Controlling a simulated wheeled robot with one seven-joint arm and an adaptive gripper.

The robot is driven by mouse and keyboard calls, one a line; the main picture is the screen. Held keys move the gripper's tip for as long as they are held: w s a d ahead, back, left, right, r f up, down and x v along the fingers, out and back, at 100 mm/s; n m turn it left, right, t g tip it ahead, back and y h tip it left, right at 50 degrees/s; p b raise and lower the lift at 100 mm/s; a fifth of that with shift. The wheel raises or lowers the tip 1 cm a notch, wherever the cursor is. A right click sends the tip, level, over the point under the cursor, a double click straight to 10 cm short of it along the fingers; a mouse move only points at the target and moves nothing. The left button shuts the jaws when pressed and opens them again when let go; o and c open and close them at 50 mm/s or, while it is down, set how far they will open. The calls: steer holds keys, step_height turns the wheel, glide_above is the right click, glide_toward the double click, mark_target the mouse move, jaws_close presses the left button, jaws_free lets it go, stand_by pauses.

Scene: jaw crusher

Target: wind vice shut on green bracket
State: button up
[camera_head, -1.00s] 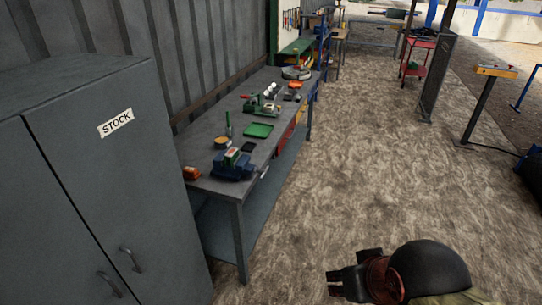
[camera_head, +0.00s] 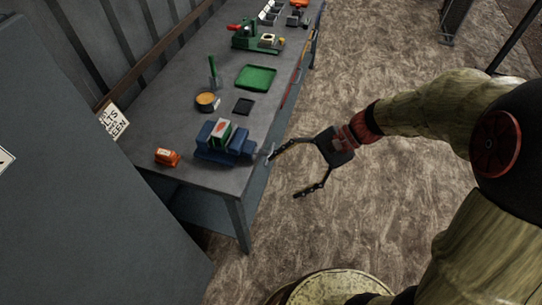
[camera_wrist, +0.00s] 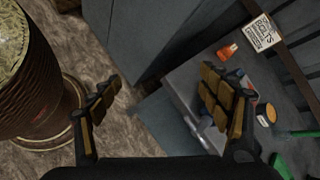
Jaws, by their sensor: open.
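The blue vice (camera_head: 232,151) stands at the near front edge of the grey workbench. The green bracket (camera_head: 226,134), with a pale and red face beside it, sits upright between the vice jaws; I cannot tell whether both jaws touch it. A small grey handle (camera_head: 270,151) sticks out of the vice past the bench edge. My gripper (camera_head: 285,176) is open and empty over the floor, just right of the bench. One fingertip appears close to the handle; contact is unclear. In the wrist view my gripper's (camera_wrist: 161,80) right finger mostly hides the vice.
The workbench (camera_head: 160,125) also carries an orange box (camera_head: 167,157), a round orange-topped tin (camera_head: 207,101), a black pad (camera_head: 243,106) and a green tray (camera_head: 256,77). A grey cabinet (camera_head: 80,210) stands at the left.

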mark_target(271, 153)
steer(key=o, duration=0.4)
steer(key=w+f+m+y, duration=0.1)
steer(key=w+f+m, duration=0.1)
steer(key=w+f+m+t+y+b, duration=0.1)
steer(key=w+f+y, duration=0.1)
steer(key=w, duration=0.1)
steer(key=w+f+m+y, duration=0.1)
steer(key=w+f+m, duration=0.1)
steer(key=f, duration=0.1)
steer(key=shift+w+a+m+t+y+b, duration=0.15)
steer(key=shift+w+m+t+y+b, duration=0.15)
steer(key=shift+t, duration=0.1)
steer(key=shift+c, duration=0.2)
steer(key=shift+o, duration=0.3)
steer(key=w+d+f+m+t+y+b, duration=0.1)
steer(key=w+d+f+m+t+y, duration=0.1)
steer(key=w+f+m+t, duration=0.4)
step_height(271, 153, down, 3)
steer(key=shift+w+d+r+m, duration=0.15)
steer(key=shift+w+d+m, duration=0.35)
steer(key=shift+w+d, duration=0.25)
steer(key=b+x, duration=0.2)
steer(key=x, duration=0.5)
steer(key=shift+a+r, duration=0.15)
steer(key=shift+a, duration=0.1)
steer(key=c, duration=0.4)
steer(key=c, duration=0.7)
steer(key=shift+c, duration=0.3)
